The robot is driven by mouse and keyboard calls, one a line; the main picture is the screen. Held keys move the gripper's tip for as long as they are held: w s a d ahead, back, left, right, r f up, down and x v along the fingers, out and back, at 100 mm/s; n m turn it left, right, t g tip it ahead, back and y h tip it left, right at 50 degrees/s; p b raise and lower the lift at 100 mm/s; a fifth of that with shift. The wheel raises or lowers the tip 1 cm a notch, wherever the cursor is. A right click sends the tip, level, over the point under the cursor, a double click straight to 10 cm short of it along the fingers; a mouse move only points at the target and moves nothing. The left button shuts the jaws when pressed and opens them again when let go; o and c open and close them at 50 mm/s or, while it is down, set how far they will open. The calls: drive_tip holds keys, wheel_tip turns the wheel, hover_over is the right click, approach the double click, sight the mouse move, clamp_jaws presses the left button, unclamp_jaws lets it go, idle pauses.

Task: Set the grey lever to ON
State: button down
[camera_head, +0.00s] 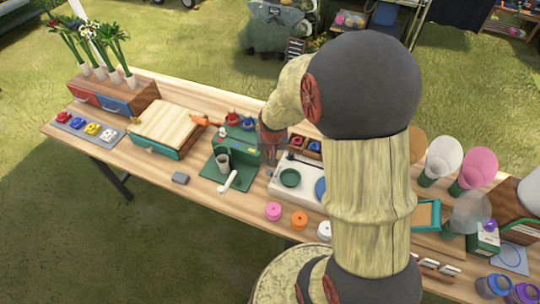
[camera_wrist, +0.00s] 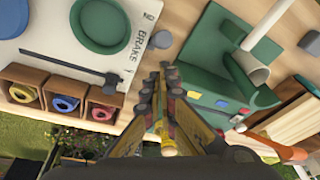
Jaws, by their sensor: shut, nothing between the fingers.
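My gripper (camera_wrist: 162,85) is shut and empty in the wrist view, its fingertips over the gap between a white panel and a green machine. A small round grey knob (camera_wrist: 160,40) shows beside the panel, just past my fingertips. I cannot tell which of these is the task's lever, and I see no ON mark. In the head view my gripper (camera_head: 270,145) is partly hidden by my arm, beside the green machine (camera_head: 243,150).
The green machine bears coloured buttons, with a cup (camera_head: 223,163) and a white bar (camera_head: 235,181) in front. Wooden boxes with coloured rings (camera_wrist: 62,103) line the panel's edge. Pink (camera_head: 273,211) and orange (camera_head: 299,220) discs lie near the table's front. My arm hides part of the table.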

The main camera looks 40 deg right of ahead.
drive_tip(key=shift+r+p, duration=0.55)
drive_tip(key=shift+r, duration=0.25)
drive_tip(key=shift+w, duration=0.1)
drive_tip(key=s+a+r+p, duration=0.2)
drive_tip(key=a+r+p, duration=0.1)
drive_tip(key=r, duration=0.5)
drive_tip(key=shift+a+r, duration=0.15)
drive_tip(key=shift+a, duration=0.4)
drive_tip(key=shift+s, duration=0.15)
